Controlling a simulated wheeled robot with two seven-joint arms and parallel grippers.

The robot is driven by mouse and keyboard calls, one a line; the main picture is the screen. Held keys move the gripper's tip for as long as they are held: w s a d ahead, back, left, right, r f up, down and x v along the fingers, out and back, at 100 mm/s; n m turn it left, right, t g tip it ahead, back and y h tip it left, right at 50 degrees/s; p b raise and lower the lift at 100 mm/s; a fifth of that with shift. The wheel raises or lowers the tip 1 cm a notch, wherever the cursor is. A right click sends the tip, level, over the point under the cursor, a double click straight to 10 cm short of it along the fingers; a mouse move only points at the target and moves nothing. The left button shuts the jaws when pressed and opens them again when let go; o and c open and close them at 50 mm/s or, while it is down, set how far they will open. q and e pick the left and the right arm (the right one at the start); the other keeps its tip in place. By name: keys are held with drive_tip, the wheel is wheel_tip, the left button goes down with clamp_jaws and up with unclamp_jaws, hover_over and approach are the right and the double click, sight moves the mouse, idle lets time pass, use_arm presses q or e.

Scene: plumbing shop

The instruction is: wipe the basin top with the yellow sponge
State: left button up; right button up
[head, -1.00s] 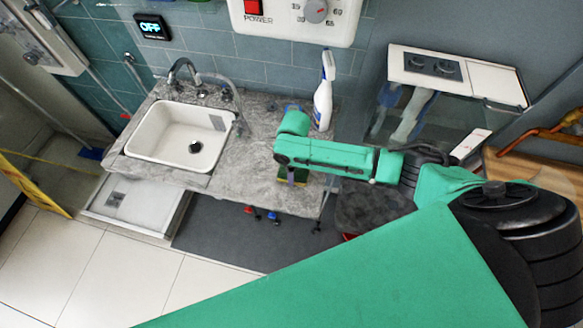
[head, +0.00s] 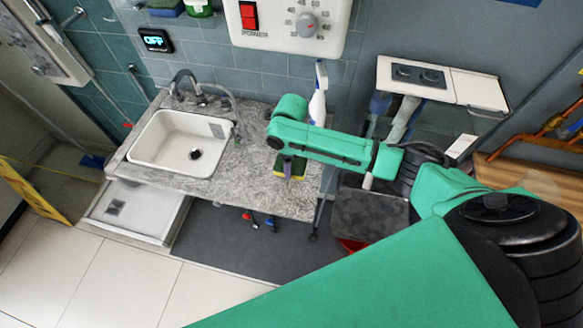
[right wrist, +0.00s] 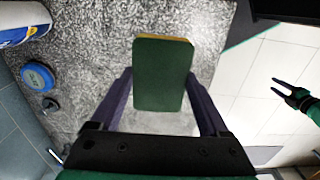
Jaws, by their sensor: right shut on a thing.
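The basin top is a grey speckled stone counter (head: 235,185) with a white sink basin (head: 178,143) set into its left part. My right gripper (head: 288,168) is over the right part of the counter, right of the basin. It is shut on the yellow sponge (head: 283,173), which has a dark green side. In the right wrist view the sponge (right wrist: 162,75) sits between the two fingers, green face toward the camera. I cannot tell whether it touches the stone. My left gripper (right wrist: 273,86) shows only in the right wrist view, open and empty over the floor.
A white spray bottle (head: 317,105) stands on the counter behind my right arm. A faucet (head: 183,82) rises behind the basin. A blue round item (right wrist: 38,77) is at the counter's back in the wrist view. A dark bin (head: 370,215) stands right of the counter.

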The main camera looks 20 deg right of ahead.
drive_tip(key=shift+r, duration=0.1)
drive_tip(key=s+a+r, duration=0.5)
drive_tip(key=s+r, duration=0.3)
drive_tip(key=shift+a, duration=0.4)
idle(0.7)
